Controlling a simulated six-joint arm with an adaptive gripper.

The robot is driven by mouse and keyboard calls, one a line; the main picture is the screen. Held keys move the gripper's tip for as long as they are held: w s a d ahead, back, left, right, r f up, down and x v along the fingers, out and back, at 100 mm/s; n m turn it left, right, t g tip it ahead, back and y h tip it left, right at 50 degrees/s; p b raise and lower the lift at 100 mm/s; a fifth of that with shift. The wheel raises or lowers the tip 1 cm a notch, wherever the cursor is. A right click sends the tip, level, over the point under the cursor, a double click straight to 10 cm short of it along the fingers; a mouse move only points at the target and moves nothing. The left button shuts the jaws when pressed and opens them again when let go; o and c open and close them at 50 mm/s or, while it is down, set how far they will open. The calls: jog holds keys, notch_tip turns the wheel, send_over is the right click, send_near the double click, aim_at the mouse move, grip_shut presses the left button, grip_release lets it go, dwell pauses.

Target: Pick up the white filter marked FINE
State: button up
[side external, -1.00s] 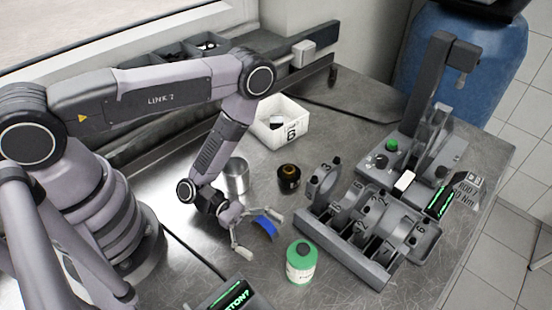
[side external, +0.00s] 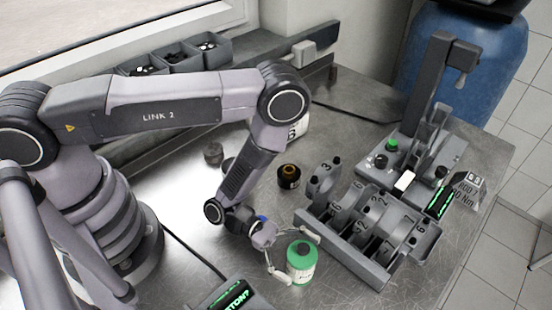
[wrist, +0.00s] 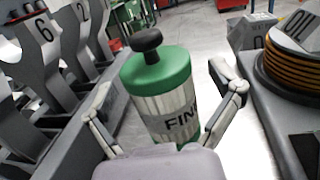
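The filter (side external: 301,262) has a white body and green end caps, and stands upright on the metal bench in the side view. In the wrist view the filter (wrist: 165,95) has a black knob on top and a label reading "FIN", its end cut off from sight.
A grey numbered rack (side external: 345,248) stands close to the right of the filter. A dark canister with an orange top (side external: 289,176) is behind. A display unit with green text (side external: 236,296) lies near the front. In the wrist view, an orange-ringed part marked "OIL" (wrist: 290,75) is at right.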

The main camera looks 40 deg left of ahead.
jog(key=c, duration=1.3)
jog(key=shift+o, duration=0.2)
